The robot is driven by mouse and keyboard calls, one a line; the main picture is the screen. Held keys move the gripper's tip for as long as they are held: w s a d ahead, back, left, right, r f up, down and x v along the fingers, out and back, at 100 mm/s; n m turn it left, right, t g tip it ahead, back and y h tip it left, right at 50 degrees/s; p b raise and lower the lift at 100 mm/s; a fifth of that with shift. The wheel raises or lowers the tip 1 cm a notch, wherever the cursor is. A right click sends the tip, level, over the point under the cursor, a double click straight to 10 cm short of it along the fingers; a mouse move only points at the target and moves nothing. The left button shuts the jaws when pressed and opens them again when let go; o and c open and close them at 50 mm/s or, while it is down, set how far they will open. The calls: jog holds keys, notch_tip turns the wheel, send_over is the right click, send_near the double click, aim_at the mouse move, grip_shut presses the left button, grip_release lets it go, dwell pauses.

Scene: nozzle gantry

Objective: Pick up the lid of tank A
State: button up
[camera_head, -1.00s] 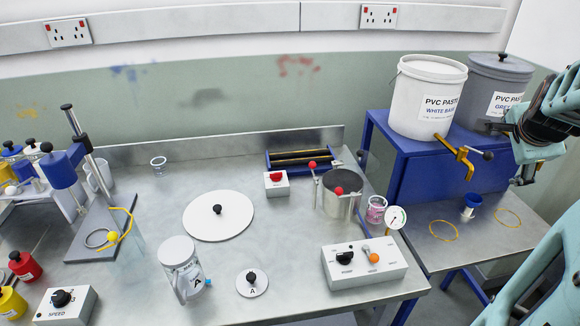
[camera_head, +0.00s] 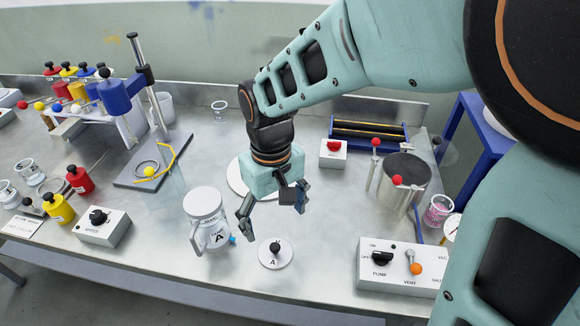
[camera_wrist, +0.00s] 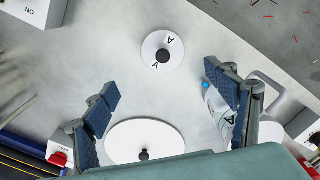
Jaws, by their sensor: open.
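The lid of tank A (camera_head: 275,254) is a small white disc with a black knob and a letter A. It lies flat on the metal bench, right of tank A (camera_head: 206,222), a clear jug-like vessel with a white top and an A label. In the wrist view the lid (camera_wrist: 162,50) is beyond the fingertips, near the top middle, and tank A (camera_wrist: 220,110) is partly behind the right finger. My gripper (camera_head: 271,215) is open and empty, above the bench and behind the lid. In the wrist view its fingers (camera_wrist: 170,92) are spread wide.
A large white disc with a black knob (camera_wrist: 145,138) lies behind, partly hidden by my gripper in the head view. A control box (camera_head: 402,268) stands right of the lid and a speed box (camera_head: 103,228) stands left. Bench around the lid is clear, except tank A close by.

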aim_at(276, 248)
jog(key=f, duration=1)
jog(key=shift+s+a+f, duration=0.15)
jog(key=shift+a+f, duration=0.1)
jog(key=shift+f, duration=0.1)
jog(key=shift+c, duration=0.5)
jog(key=c, duration=1)
jog(key=shift+s+d+f+b, duration=0.1)
jog(key=shift+s+d+b, duration=0.1)
jog(key=shift+b, duration=0.1)
grip_shut()
